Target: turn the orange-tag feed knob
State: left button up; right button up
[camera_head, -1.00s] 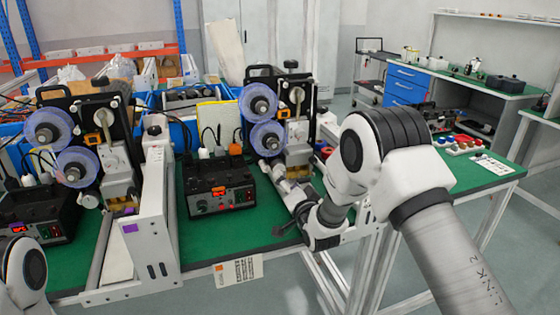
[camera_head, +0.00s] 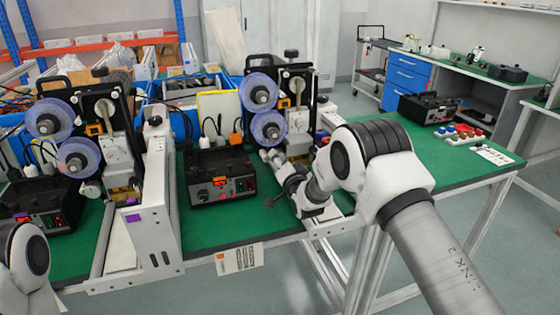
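A white label plate with an orange square (camera_head: 238,259) hangs on the front table edge. Behind it stands a black control box (camera_head: 221,178) with a red display and small knobs on its front. Behind the box is a black coder unit (camera_head: 297,88) with two purple-rimmed reels. I cannot tell for certain which small knob is the feed knob. My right gripper (camera_head: 281,176) is to the right of the control box, low in front of the coder unit, apart from the box front. Its fingers are too small and dark to read. My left gripper is out of view.
A white upright panel (camera_head: 158,200) with a purple tag stands left of the box. A second coder unit with reels (camera_head: 52,118) and a second control box (camera_head: 42,203) are at the left. Bare green table (camera_head: 235,228) lies in front of the middle box.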

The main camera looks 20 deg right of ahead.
jog(key=shift+m+b, duration=0.3)
jog(key=shift+m, duration=0.1)
jog(key=shift+m+b, duration=2)
jog(key=shift+m, duration=3.7)
jog(key=o, duration=1.1)
